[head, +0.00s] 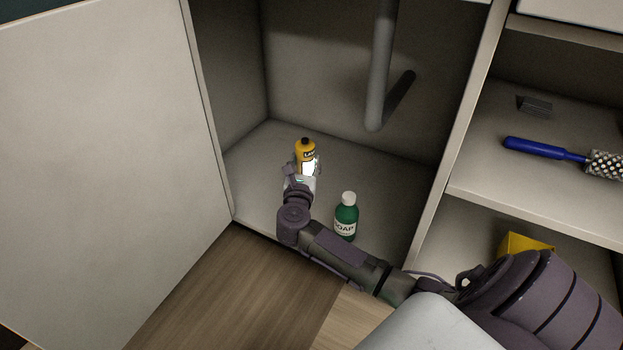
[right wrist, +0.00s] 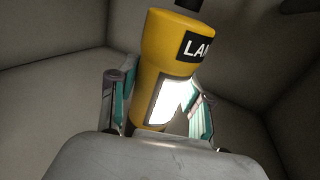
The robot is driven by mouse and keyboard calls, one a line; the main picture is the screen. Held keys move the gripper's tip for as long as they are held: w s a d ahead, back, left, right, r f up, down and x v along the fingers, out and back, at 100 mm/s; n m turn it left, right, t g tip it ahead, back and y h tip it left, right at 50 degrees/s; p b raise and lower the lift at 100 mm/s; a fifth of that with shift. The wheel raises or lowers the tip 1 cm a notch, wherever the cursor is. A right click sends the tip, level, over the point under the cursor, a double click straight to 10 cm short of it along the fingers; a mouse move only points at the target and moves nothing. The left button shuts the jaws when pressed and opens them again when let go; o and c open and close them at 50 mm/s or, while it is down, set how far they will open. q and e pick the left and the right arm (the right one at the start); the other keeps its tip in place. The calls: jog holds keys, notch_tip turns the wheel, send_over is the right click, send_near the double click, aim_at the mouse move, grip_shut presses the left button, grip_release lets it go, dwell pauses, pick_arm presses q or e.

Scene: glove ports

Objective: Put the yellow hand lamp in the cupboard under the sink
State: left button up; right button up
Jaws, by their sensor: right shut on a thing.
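The yellow hand lamp (head: 305,151) has a black top, a "LAMP"-like label and a bright white lit panel. It is inside the open cupboard under the sink (head: 335,150), near the middle of its floor. My right gripper (head: 302,176) reaches in from the front and is shut on the lamp. In the right wrist view the lamp (right wrist: 170,55) stands between the two fingers (right wrist: 160,108), somewhat tilted in the picture. The gripper hides the lamp's base, so I cannot tell whether it touches the floor. My left gripper is not in view.
A green soap bottle (head: 346,218) with a white cap stands on the cupboard floor, right of my gripper and close to my arm. A grey drain pipe (head: 379,70) hangs at the back. The open door (head: 100,150) is at left. Shelves at right hold a blue-handled brush (head: 540,148).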

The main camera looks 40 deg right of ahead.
notch_tip(320, 180, down, 5)
jog(key=b, duration=0.3)
jog(key=shift+f+b, duration=0.2)
jog(key=shift+b, duration=0.1)
jog(key=shift+r, duration=0.15)
jog(key=o, duration=1.2)
jog(key=shift+o, duration=0.2)
